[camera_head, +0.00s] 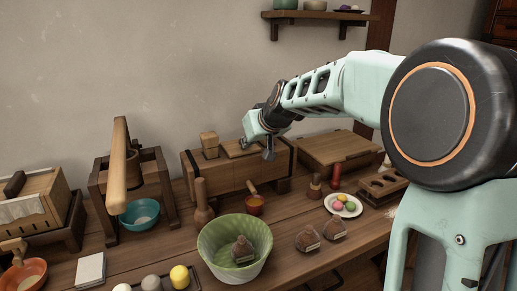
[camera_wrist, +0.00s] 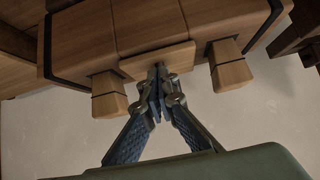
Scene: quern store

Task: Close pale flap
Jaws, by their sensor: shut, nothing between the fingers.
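A long wooden box (camera_head: 222,178) with dark end bands stands against the wall in the head view. It fills the top of the wrist view (camera_wrist: 85,38). A paler thin wooden panel (camera_wrist: 150,62), which looks like the pale flap, lies along the box's edge between two wooden blocks, the left one (camera_wrist: 108,95) and the right one (camera_wrist: 229,68). My gripper (camera_wrist: 158,74) is shut and empty, its fingertips at the panel's edge; I cannot tell if they touch. In the head view my gripper (camera_head: 268,154) is over the box's right part. How far the flap stands open is unclear.
A wooden frame (camera_head: 102,205) stands left of the box, and a wide wooden case (camera_head: 338,147) right. A shelf (camera_head: 320,15) hangs above.

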